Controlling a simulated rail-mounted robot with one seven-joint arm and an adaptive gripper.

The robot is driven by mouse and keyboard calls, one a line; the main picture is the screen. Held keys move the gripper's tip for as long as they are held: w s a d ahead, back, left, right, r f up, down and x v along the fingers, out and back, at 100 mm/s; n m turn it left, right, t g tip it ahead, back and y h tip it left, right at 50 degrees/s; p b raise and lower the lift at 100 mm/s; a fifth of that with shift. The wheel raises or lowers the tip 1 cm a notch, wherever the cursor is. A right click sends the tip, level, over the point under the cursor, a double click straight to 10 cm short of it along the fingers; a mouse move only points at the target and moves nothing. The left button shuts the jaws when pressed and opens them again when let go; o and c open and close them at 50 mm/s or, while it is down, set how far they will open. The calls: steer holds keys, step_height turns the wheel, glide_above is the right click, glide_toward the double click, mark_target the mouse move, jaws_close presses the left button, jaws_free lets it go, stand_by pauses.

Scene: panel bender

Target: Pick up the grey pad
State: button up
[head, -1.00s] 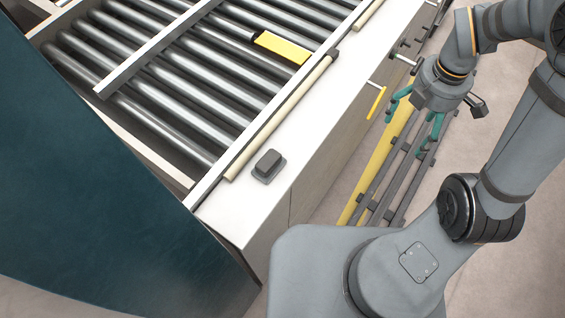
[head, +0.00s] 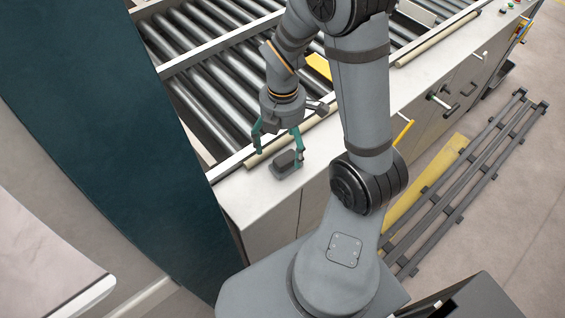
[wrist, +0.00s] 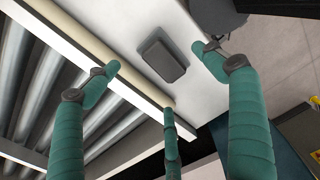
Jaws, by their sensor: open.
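The grey pad (head: 286,162) is a small dark grey block lying on the white ledge beside the rollers. In the wrist view the pad (wrist: 162,62) lies flat between and beyond the fingertips, touched by none of them as far as I can see. The wrist view shows the open fingers (wrist: 155,62) spread around the pad. The exact height above the ledge is hard to tell.
The roller bed (head: 205,75) lies behind the ledge, with a cream rod (head: 262,155) along its edge. A yellow item (head: 318,66) rests on the rollers, partly hidden by my arm. A dark teal panel (head: 120,150) stands at left.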

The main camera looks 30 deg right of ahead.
mark_target(283, 154)
steer(key=shift+s+d+f, duration=0.15)
steer(key=shift+f, duration=0.5)
steer(key=shift+f+p, duration=0.4)
steer(key=shift+f, duration=1.7)
steer(key=shift+c, duration=0.9)
steer(key=c, duration=1)
steer(key=shift+c, duration=0.3)
steer(key=shift+r, duration=0.1)
